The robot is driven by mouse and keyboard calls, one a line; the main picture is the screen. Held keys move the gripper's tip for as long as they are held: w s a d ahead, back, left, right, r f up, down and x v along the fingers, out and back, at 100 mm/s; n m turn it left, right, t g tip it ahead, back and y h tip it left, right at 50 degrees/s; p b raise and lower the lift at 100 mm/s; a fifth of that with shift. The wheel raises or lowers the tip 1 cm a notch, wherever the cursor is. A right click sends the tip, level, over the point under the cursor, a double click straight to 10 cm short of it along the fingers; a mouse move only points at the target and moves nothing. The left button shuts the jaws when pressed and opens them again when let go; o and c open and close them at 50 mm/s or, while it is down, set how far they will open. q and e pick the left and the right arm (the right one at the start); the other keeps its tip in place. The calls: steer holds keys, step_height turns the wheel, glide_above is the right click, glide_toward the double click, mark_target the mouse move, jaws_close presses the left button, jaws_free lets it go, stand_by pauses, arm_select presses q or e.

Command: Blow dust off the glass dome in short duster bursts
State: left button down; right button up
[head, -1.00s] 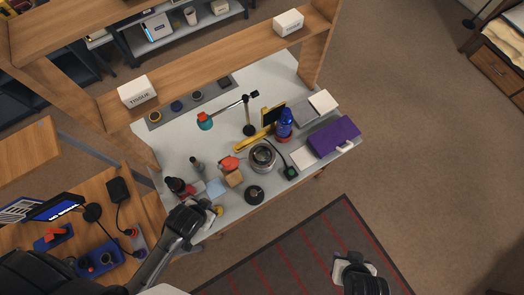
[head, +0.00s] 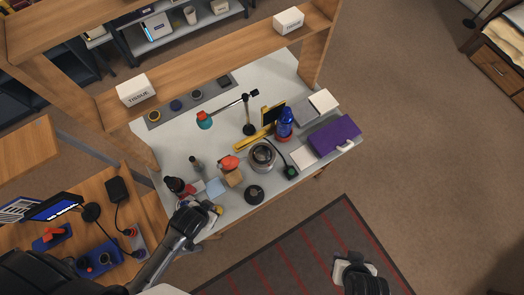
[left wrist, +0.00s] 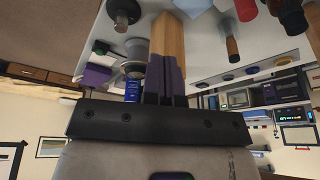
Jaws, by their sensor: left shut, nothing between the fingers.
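A round silver-rimmed piece with a glassy top, apparently the glass dome (head: 262,155), stands mid-bench; its dust is too small to see. A blue canister with a red base, possibly the duster (head: 285,118), stands upright behind it to the right. It also shows in the left wrist view (left wrist: 132,91). My left gripper (head: 216,211) is at the bench's front edge, left of the dome and apart from both. Its fingers (left wrist: 165,75) are shut and empty in the left wrist view. My right gripper (head: 352,268) hangs over the floor mat, far from the bench; its jaws are unclear.
A wooden block (head: 233,178), a red-orange item (head: 229,162) and a black round stand (head: 254,194) are near my left gripper. A purple case (head: 334,136) lies at the right. The bench's back left is fairly clear.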

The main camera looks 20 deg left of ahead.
arm_select(q)
steer(key=shift+f, duration=0.8)
steer(key=shift+f, duration=0.55)
steer(key=shift+f, duration=0.25)
stand_by(0.4)
stand_by(0.4)
stand_by(0.7)
